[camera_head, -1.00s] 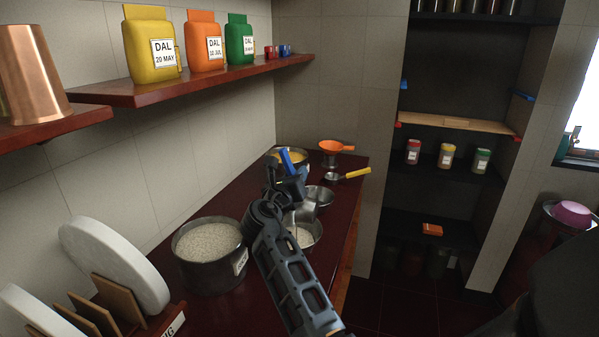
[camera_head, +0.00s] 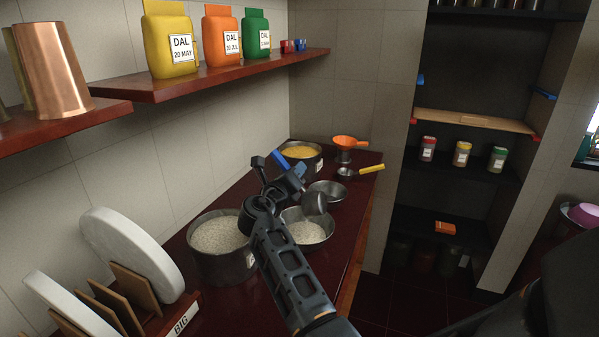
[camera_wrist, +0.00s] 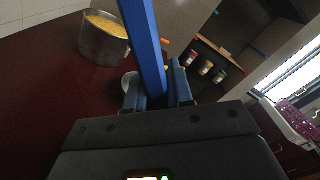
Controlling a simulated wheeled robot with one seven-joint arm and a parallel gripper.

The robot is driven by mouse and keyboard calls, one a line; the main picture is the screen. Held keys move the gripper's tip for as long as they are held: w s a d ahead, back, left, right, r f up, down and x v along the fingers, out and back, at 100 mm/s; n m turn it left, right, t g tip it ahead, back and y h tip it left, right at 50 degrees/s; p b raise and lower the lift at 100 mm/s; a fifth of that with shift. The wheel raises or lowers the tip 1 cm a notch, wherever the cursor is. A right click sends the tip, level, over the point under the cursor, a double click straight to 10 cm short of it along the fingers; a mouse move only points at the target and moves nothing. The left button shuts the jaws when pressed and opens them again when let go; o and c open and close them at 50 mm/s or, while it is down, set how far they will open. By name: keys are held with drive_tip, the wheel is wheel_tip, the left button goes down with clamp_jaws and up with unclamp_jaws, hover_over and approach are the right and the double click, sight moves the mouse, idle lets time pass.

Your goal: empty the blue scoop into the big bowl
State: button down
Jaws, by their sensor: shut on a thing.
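The blue scoop's handle (camera_head: 281,161) slants up from my gripper (camera_head: 291,181), which is shut on it. Its grey metal cup (camera_head: 314,203) is tipped over the far edge of the larger metal bowl (camera_head: 329,241). White grain (camera_head: 306,232) lies in that bowl. The inside of the cup is hidden. In the wrist view the blue handle (camera_wrist: 145,45) runs between the fingers of my gripper (camera_wrist: 160,95). A smaller metal bowl (camera_head: 335,190) stands just behind and appears empty.
A pot of white grain (camera_head: 220,265) stands left of the larger bowl. A rack with round boards (camera_head: 125,255) is at front left. A wall shelf (camera_head: 230,72) hangs above.

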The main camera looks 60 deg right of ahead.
drive_tip(key=shift+w+a+f+n, duration=0.1)
drive_tip(key=shift+w+f+n, duration=0.1)
drive_tip(key=shift+w+n, duration=0.3)
drive_tip(key=shift+w+f+n, duration=0.2)
drive_tip(key=shift+w+n, duration=0.2)
drive_tip(key=shift+w, duration=0.05)
drive_tip(key=shift+s, duration=0.1)
idle(1.1)
drive_tip(key=s+m, duration=0.2)
drive_tip(key=s+r+m+b, duration=0.1)
drive_tip(key=s+m, duration=0.3)
drive_tip(key=s, duration=0.1)
drive_tip(key=shift+d+r+m, duration=0.25)
drive_tip(key=shift+r+m, duration=0.1)
drive_tip(key=shift+m, duration=0.05)
drive_tip(key=s+m+b, duration=0.2)
drive_tip(key=s+b, duration=0.1)
drive_tip(key=b, duration=0.1)
drive_tip(key=shift+d+m+b, duration=0.15)
drive_tip(key=shift+m+b, duration=0.2)
drive_tip(key=shift+m, duration=0.05)
drive_tip(key=s+f+m+b, duration=0.1)
drive_tip(key=s+m+b, duration=0.2)
drive_tip(key=s+m, duration=0.3)
drive_tip(key=s+d+f+m+b, duration=0.1)
drive_tip(key=s+m+b, duration=0.2)
drive_tip(key=s+m, duration=0.3)
drive_tip(key=shift+s+f+m, duration=0.35)
drive_tip(key=shift+m, duration=0.55)
